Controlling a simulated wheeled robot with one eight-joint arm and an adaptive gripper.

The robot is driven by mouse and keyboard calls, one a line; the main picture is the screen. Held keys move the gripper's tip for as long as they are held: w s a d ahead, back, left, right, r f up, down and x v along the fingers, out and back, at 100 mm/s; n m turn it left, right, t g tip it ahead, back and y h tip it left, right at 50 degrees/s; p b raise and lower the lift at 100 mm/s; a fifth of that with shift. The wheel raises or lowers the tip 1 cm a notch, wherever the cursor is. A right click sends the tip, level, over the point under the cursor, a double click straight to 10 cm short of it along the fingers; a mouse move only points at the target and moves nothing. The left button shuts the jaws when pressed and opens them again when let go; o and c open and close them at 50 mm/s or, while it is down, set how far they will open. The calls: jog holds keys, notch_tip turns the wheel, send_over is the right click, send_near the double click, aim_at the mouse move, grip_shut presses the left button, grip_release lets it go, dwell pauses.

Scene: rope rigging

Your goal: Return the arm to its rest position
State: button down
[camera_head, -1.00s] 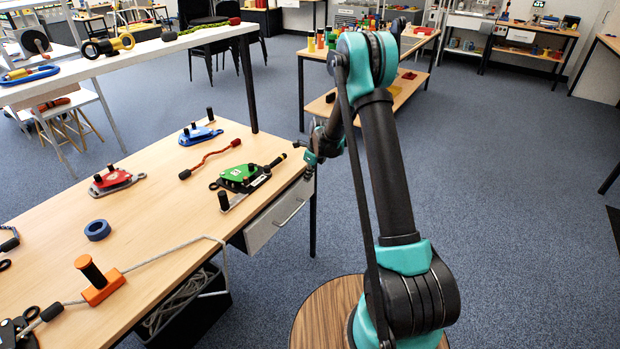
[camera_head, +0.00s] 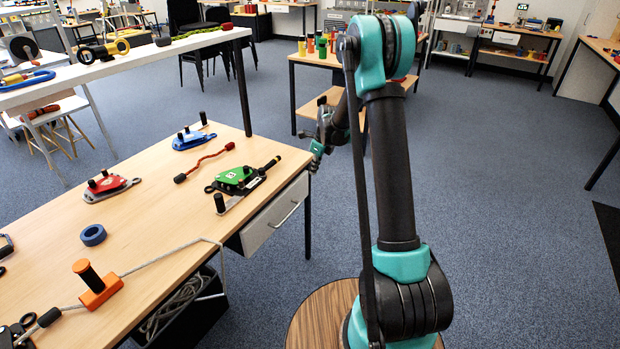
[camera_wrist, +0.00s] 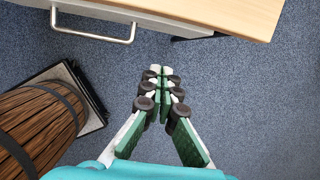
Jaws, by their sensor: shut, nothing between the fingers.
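My gripper (camera_wrist: 161,78) is shut and empty in the wrist view, its fingertips together above the blue carpet. In the head view my arm rises from its round wooden base, and its wrist end hangs just right of the workbench (camera_head: 150,225), by the drawer corner. My fingers are hard to make out in that view. The wrist view shows the bench edge (camera_wrist: 235,14) and the drawer handle (camera_wrist: 95,32) beyond the fingertips, apart from them.
On the bench lie a green rope device (camera_head: 238,177), a red one (camera_head: 108,187), a blue one (camera_head: 194,138), a blue ring (camera_head: 93,235) and an orange block (camera_head: 98,290) with rope. The carpet (camera_head: 500,230) at the right is clear.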

jog(key=s+d+r+n, duration=0.3)
jog(key=s+r+n, duration=0.3)
jog(key=s+r, duration=0.25)
jog(key=s+d+n+t+h, duration=0.1)
jog(key=s+d+n, duration=0.2)
jog(key=s+n, duration=0.6)
jog(key=s+d+n+t+h, duration=0.1)
jog(key=s+d+n, duration=0.2)
jog(key=s+n, duration=0.7)
jog(key=s, duration=1)
jog(key=shift+s+d+f+t, duration=0.25)
jog(key=shift+s+f+t, duration=0.05)
jog(key=shift+s+f, duration=0.1)
